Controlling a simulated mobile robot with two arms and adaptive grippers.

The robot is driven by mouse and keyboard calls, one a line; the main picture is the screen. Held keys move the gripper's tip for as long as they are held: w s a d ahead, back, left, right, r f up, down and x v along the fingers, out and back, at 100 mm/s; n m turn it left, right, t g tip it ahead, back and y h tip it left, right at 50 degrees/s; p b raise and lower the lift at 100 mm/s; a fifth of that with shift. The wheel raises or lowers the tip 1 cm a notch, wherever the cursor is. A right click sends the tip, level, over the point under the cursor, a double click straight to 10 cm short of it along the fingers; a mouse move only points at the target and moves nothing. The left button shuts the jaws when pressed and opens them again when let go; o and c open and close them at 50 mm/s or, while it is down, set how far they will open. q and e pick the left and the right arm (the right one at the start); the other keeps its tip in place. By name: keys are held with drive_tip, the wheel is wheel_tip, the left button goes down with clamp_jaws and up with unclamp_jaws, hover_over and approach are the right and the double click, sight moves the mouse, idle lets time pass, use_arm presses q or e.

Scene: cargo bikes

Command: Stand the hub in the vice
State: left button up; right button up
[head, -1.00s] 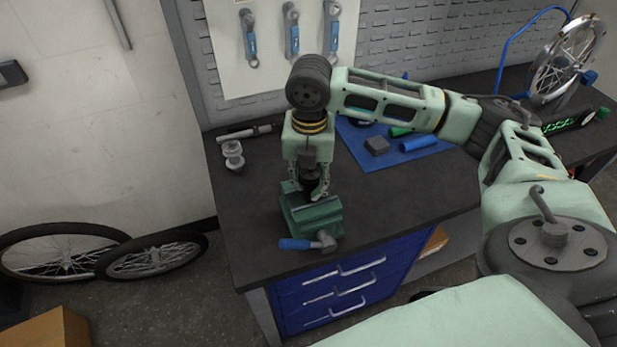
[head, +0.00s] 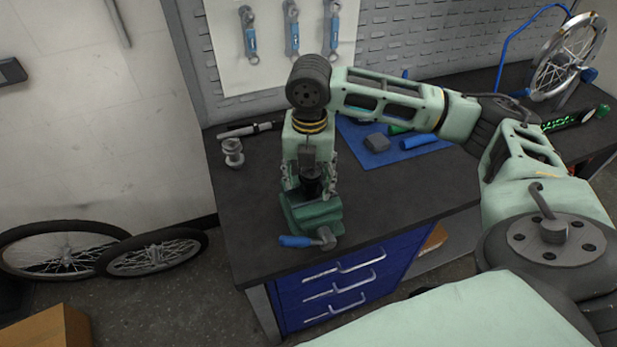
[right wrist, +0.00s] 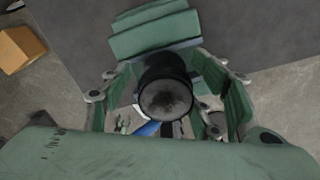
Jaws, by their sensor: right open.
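The green vice (head: 318,217) stands at the bench's front left corner, its blue handle (head: 294,241) toward the front edge. A dark cylindrical hub (head: 311,187) stands upright at the vice's jaws; its round end (right wrist: 168,100) faces the camera in the right wrist view. My right gripper (head: 309,190) points down over the vice. Its fingers are open, one on each side of the hub, with gaps visible in the right wrist view (right wrist: 167,95). The hub's lower end, and how deep it sits in the vice (right wrist: 155,32), are hidden. My left gripper is out of view.
A silver hub-like part (head: 233,153) and a dark rod-shaped tool (head: 250,129) lie behind left on the bench. A blue mat (head: 362,140) with small items lies behind my right arm. The bench top right of the vice is clear.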

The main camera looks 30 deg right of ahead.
drive_tip(key=shift+r, duration=0.15)
wheel_tip(320, 180, up, 12)
drive_tip(key=shift+f, duration=0.1)
idle(0.4)
